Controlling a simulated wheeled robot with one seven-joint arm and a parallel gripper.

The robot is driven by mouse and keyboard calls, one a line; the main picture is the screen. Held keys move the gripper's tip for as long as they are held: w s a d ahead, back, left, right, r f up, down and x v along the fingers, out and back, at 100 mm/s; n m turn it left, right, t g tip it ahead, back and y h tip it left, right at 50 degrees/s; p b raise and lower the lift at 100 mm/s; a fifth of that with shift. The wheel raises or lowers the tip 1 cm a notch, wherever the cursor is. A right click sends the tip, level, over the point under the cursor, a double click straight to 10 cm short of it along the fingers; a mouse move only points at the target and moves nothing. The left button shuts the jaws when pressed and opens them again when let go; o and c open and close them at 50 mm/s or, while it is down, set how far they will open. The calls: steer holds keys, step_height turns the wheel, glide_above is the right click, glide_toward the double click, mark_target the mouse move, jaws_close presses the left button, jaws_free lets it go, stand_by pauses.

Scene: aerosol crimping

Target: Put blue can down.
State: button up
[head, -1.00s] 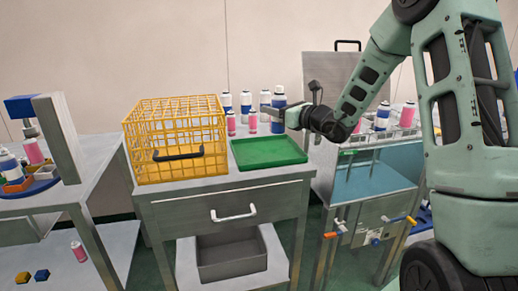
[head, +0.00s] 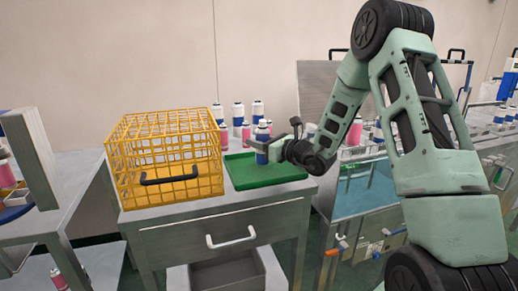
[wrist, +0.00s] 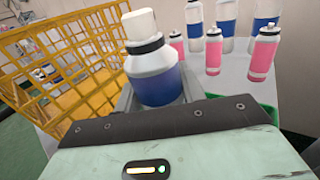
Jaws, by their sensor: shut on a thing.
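A blue can (head: 262,148) with a white top is at my gripper (head: 262,145) in the head view, over the green tray (head: 283,177). In the wrist view the blue can (wrist: 156,75) stands upright between the jaws, its white cap toward the top of the picture. My gripper is shut on it. I cannot tell whether the can's base touches the tray, as the gripper hides part of it.
A yellow wire crate (head: 165,160) stands left of the tray on the metal cabinet. Several blue-and-white cans (head: 238,116) and pink cans (head: 224,137) stand behind the tray. A blue-floored bench (head: 365,195) is at the right. The tray's right part is clear.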

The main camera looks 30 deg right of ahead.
steer(key=shift+f, duration=1.05)
steer(key=shift+f, duration=0.25)
steer(key=o, duration=1.1)
steer(key=shift+r, duration=0.1)
steer(key=shift+c, duration=0.2)
steer(key=shift+r, duration=0.1)
